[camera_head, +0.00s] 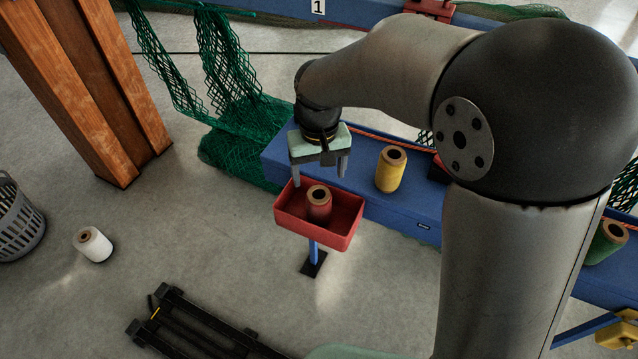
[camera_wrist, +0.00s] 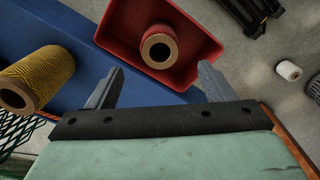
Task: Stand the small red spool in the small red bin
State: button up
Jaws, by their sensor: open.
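The small red spool (camera_head: 319,204) stands upright inside the small red bin (camera_head: 341,241), with its brown core end facing up. In the wrist view the red spool (camera_wrist: 163,42) also shows inside the red bin (camera_wrist: 113,29), beyond my fingertips. My gripper (camera_head: 320,177) is open and empty. It is above and just behind the bin in the head view, apart from the spool. In the wrist view both fingers (camera_wrist: 160,82) are spread wide, with nothing between them. The spool's underside is hidden.
A yellow spool (camera_head: 391,168) stands on the blue bench (camera_head: 425,205) right of the bin. A green spool (camera_head: 606,243) is further right. Green netting (camera_head: 235,130) hangs at the back left. A white spool (camera_head: 93,244) and a grey basket (camera_head: 17,222) are on the floor.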

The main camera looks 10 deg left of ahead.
jog(key=shift+r, duration=0.45)
jog(key=s+d+m, duration=0.2)
jog(key=s+d, duration=0.6)
jog(key=d, duration=0.4)
jog(key=s+d+m, duration=0.3)
jog(key=s+d, duration=0.5)
jog(key=d, duration=0.4)
jog(key=shift+d+r, duration=0.3)
jog(key=shift+d, duration=0.05)
